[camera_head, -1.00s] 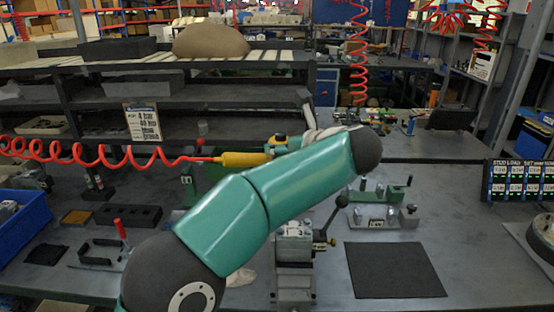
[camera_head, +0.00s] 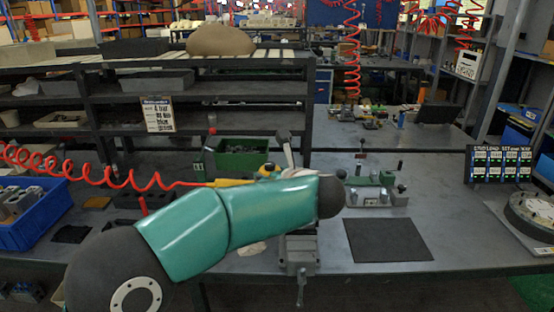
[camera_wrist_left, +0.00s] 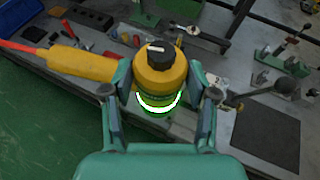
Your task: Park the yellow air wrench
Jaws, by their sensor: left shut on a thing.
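The yellow air wrench (camera_head: 232,183) is held at the far side of my left arm in the head view, with a red coiled hose (camera_head: 100,172) running from its tail to the left. In the left wrist view its yellow head (camera_wrist_left: 160,72) has a black cap and a lit white-green ring. My left gripper (camera_wrist_left: 160,85) is shut on this head, one finger on each side, and the handle (camera_wrist_left: 82,65) points left. In the head view my arm hides the gripper and part of the wrench. My right gripper is not in view.
A grey vise-like fixture (camera_head: 299,253) stands at the bench's front edge. A black mat (camera_head: 388,240) lies to its right, with a green-topped fixture (camera_head: 372,181) behind. A green bin (camera_head: 238,155) is behind the wrench, and a blue bin (camera_head: 35,222) is at left.

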